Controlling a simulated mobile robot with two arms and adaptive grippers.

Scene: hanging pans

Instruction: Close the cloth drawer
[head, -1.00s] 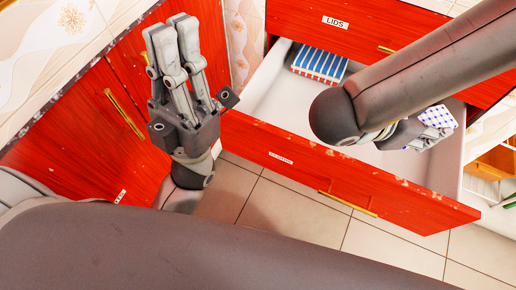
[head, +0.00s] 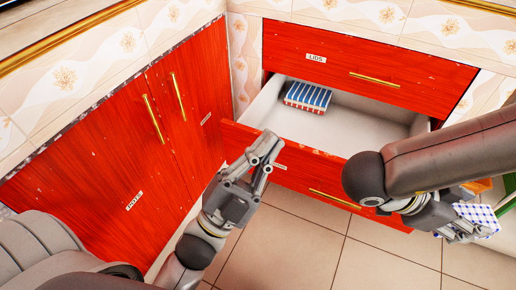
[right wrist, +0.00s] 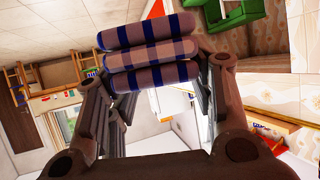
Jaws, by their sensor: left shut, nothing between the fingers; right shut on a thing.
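The cloth drawer (head: 300,172) is open, a red front with a gold handle and a pale inside. A blue-striped folded cloth (head: 308,95) lies at its back left. My left gripper (head: 268,148) is shut and empty, its fingers in front of the left part of the drawer front and overlapping it in view; I cannot tell if they touch. My right gripper (head: 462,232) is shut on a blue-and-white checked cloth (head: 477,217), right of the drawer and outside it. The folded cloth also shows between the fingers in the right wrist view (right wrist: 150,52).
A shut red drawer labelled LIDS (head: 370,58) is above the open one. Red cabinet doors (head: 110,160) with gold handles stand on the left. Tiled floor (head: 300,240) is clear in front of the drawer. A green object (head: 507,200) is at the right edge.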

